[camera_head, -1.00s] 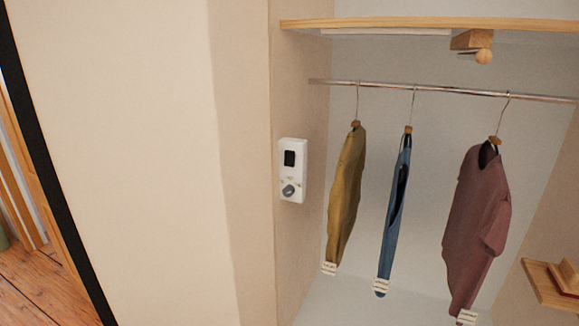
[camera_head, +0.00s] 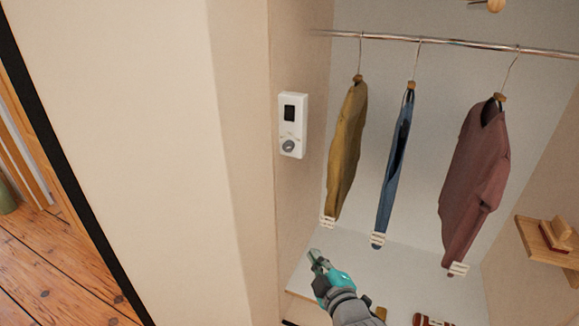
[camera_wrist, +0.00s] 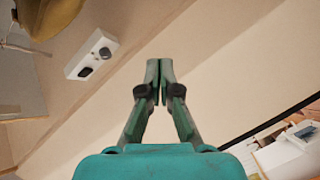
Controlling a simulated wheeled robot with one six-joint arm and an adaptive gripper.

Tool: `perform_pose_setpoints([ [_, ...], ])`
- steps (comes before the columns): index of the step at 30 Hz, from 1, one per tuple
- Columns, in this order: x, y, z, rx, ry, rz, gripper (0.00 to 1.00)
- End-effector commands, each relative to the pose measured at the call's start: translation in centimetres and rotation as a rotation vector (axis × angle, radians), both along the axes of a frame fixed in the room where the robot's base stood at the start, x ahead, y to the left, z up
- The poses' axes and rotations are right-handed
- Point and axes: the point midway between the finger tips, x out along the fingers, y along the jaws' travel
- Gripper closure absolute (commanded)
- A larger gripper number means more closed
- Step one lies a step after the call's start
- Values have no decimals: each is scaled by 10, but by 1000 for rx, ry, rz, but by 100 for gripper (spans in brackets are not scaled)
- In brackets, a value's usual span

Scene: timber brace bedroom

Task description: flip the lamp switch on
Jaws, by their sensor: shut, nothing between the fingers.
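A white wall panel (camera_head: 293,125) is mounted on the side wall of the closet. It has a black rocker switch (camera_head: 290,113) at the top and a grey round knob (camera_head: 288,146) below. My gripper (camera_head: 316,256) is shut and empty, low in the head view, below the panel and apart from it. In the wrist view the panel (camera_wrist: 91,54) lies at upper left, with its knob and dark rocker visible. My gripper's closed fingertips (camera_wrist: 160,66) are right of the panel there.
Mustard (camera_head: 347,150), blue (camera_head: 396,160) and dark red (camera_head: 475,185) garments hang from a metal rail (camera_head: 440,44) right of the panel. A small wooden shelf (camera_head: 545,241) is at far right. The plain wall (camera_head: 140,110) left of the panel is clear.

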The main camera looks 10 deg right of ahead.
Motion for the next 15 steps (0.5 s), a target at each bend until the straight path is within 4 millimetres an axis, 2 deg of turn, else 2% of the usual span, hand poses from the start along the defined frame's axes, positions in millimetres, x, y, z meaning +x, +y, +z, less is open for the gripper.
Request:
perform_pose_setpoints([
  [1, 16, 1, 20, -34, -18, 11, 100],
  [6, 60, 4, 77, -164, -45, 50, 100],
  [12, 99, 8, 154, -324, -77, 94, 100],
  [15, 113, 10, 190, -397, -93, 113, 100],
])
